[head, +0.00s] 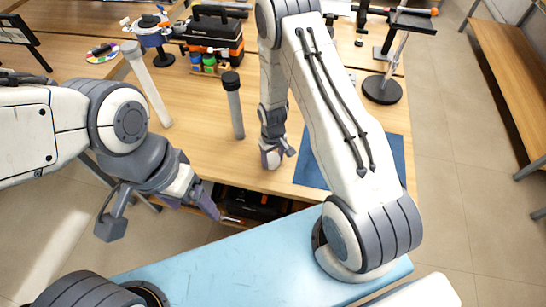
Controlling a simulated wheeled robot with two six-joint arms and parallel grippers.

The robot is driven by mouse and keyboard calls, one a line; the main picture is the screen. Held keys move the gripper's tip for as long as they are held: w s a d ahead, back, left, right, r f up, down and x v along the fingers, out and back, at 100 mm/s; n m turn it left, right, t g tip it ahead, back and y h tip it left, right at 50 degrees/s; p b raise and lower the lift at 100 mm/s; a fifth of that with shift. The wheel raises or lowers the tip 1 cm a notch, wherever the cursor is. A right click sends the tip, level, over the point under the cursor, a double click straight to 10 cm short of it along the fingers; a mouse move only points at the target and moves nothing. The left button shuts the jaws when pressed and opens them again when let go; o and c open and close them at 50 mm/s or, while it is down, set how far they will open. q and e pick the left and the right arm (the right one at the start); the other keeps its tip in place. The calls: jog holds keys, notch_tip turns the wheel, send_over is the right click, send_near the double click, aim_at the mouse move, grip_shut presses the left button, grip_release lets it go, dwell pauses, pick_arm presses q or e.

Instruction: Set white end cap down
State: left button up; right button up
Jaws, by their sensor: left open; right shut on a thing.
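My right gripper (275,155) points down low over the wooden table (190,140), left of the blue mat (400,150). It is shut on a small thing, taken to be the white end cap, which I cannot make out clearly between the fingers. A grey tube with a black top (233,105) stands just left of this gripper, apart from it. A white tube (147,85) stands further left, leaning slightly. My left gripper (203,198) is open and appears empty, in front of the table's near edge.
A black and orange toolbox (212,38), small coloured jars (203,63), a blue round device (152,35) and a paint palette (102,53) stand at the back left. A black round-based stand (382,90) is at the back right. Bare wood lies around the tubes.

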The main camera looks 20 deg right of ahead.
jog(key=shift+f, duration=0.15)
jog(key=o, duration=1.3)
jog(key=shift+o, duration=0.2)
